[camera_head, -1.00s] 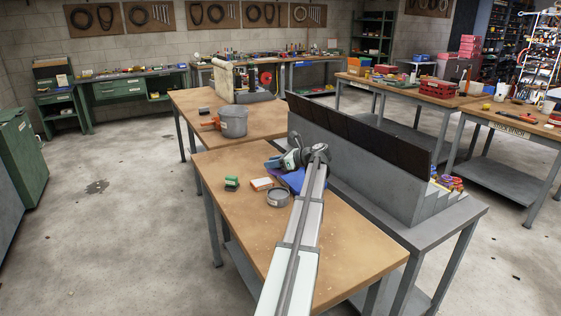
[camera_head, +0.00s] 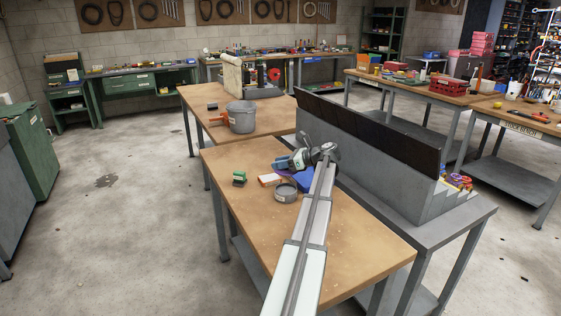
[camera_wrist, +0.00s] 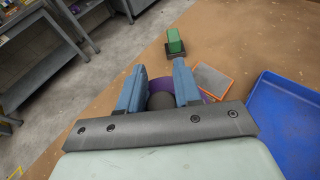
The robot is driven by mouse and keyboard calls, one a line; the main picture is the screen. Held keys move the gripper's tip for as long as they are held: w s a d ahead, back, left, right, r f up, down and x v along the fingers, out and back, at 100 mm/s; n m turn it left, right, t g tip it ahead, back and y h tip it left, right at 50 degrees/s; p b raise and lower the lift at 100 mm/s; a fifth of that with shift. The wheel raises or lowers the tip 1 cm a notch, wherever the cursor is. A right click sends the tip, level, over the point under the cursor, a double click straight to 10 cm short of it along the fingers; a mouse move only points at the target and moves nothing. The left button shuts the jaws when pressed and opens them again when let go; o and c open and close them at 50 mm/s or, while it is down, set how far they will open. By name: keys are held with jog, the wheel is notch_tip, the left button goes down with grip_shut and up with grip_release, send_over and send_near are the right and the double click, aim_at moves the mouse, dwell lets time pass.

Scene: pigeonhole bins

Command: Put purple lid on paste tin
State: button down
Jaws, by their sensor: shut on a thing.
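The purple lid (camera_wrist: 185,90) is between the blue fingers of my gripper (camera_wrist: 158,92) in the wrist view. A round dark grey part, seemingly its knob, sits between the fingertips. In the head view a sliver of the lid (camera_head: 280,172) shows under my gripper (camera_head: 284,163). My gripper is shut on the lid and holds it behind the paste tin. The paste tin (camera_head: 286,194) is a low grey round tin standing on the wooden table, in front of the gripper and apart from it. I cannot make out the tin in the wrist view.
An orange-edged block (camera_head: 269,180) and a green item (camera_head: 239,178) stand left of the tin. A blue tray (camera_wrist: 290,110) lies close to the gripper. The grey pigeonhole unit (camera_head: 370,150) rises on the right. The table's front (camera_head: 270,235) is clear.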

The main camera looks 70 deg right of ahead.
send_over(281, 189)
jog(key=shift+a+f, duration=0.15)
jog(key=shift+f, duration=3.15)
jog(key=shift+f, duration=1.1)
jog(key=c, duration=1.1)
grip_release()
jog(key=o, duration=0.6)
jog(key=shift+v, duration=3.95)
